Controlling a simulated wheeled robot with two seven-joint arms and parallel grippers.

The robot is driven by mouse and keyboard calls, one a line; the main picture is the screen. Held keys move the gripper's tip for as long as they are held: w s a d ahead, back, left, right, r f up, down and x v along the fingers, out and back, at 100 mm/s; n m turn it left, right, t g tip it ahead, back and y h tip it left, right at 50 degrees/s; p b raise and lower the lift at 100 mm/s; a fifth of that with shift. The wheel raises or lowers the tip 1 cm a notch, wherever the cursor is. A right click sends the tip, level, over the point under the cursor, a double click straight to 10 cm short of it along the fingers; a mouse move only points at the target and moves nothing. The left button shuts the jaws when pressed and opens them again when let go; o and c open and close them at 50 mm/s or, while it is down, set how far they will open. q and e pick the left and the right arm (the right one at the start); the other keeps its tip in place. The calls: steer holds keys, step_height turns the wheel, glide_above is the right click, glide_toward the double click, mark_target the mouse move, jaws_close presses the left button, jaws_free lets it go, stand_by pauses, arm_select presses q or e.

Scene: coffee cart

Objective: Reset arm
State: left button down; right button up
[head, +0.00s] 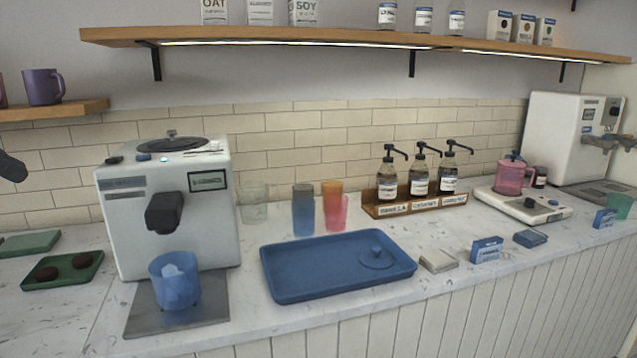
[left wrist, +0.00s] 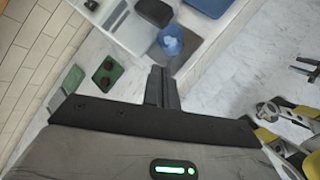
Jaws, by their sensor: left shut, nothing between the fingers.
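My left gripper (head: 12,168) shows only as a dark tip at the left edge of the head view, in the air left of the white coffee machine (head: 140,190). In the left wrist view the fingers of my left gripper (left wrist: 162,76) are together with nothing between them. They point towards the machine and the blue cup (left wrist: 170,41). That blue cup (head: 175,280) stands on the machine's grey drip plate (head: 150,326), with pale pieces inside, apart from the gripper. My right gripper is not seen in the head view.
A green tray (head: 40,284) with two dark round pieces lies left of the machine. A blue tray (head: 285,288) with a lid-like piece is at centre. Coloured cups (head: 303,215), pump bottles (head: 387,180) and a scale (head: 525,207) stand behind and right. A wooden shelf (head: 300,36) hangs above.

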arm_select(q)
steer(key=w+d+f+n+t+h, duration=0.1)
steer(key=d+f+n+t+h, duration=0.25)
steer(key=f+n, duration=1)
steer(key=w+d+f+n+t+h, duration=0.25)
steer(key=d+f+n, duration=0.25)
steer(key=f+n, duration=0.9)
steer(key=s+d+f+n+g+y, duration=0.1)
steer(key=s+d+f+n, duration=0.3)
steer(key=f, duration=0.4)
steer(key=s+d+f+n+g+y, duration=0.2)
steer(key=s+d+f+n, duration=0.2)
steer(key=s+f+n, duration=0.2)
steer(key=s+d+f+n+g+y, duration=0.1)
steer(key=s+d+f+n, duration=0.4)
steer(key=f, duration=0.5)
steer(key=shift+s+n+g+y, duration=0.4)
steer(key=shift+s+n+y, duration=0.1)
steer(key=shift+y, duration=0.2)
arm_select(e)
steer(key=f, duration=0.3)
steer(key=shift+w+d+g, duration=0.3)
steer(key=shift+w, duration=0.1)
arm_select(q)
steer(key=shift+d+f, duration=0.1)
